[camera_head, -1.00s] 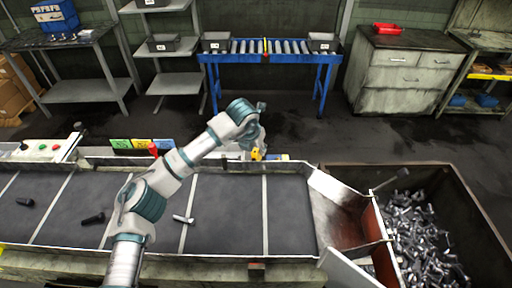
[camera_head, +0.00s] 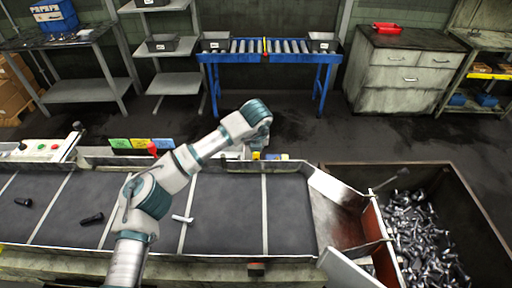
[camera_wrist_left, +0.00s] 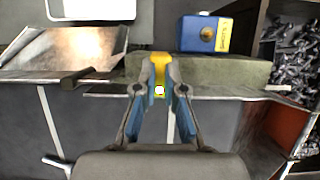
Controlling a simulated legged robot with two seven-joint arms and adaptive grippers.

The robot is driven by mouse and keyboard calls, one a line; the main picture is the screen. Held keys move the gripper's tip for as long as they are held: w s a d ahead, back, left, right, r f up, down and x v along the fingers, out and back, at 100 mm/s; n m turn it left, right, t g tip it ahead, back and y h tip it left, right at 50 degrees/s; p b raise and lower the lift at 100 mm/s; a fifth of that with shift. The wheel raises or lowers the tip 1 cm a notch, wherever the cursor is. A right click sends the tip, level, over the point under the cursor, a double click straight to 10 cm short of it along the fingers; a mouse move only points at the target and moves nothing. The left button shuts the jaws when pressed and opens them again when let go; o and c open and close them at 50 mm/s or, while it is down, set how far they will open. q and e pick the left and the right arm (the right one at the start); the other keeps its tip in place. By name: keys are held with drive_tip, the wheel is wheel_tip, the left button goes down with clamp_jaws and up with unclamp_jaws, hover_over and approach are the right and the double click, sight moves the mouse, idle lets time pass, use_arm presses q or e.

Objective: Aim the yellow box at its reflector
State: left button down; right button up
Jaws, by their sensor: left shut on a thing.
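The yellow box (camera_wrist_left: 160,64) shows in the left wrist view between the fingers of my left gripper (camera_wrist_left: 160,92). The fingers are shut on it and cover its sides. A small bright white-green spot shows on it between the fingertips. In the head view the yellow box (camera_head: 256,155) is a small patch at the conveyor's far edge, below my left gripper (camera_head: 257,145), which is mostly hidden by the wrist. I cannot make out the reflector for certain. My right gripper is not in view.
A blue box with a yellow label (camera_wrist_left: 205,34) stands just right of the yellow box. The conveyor belt (camera_head: 227,215) carries a few bolts, one pale bolt (camera_head: 182,219) near my arm. A chute (camera_head: 338,218) leads to a bin of bolts (camera_head: 420,235).

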use_arm(q)
drive_tip(key=c, duration=1.3)
unclamp_jaws()
drive_tip(key=shift+o, duration=0.2)
drive_tip(key=v, duration=1.2)
drive_tip(key=shift+d, duration=0.1)
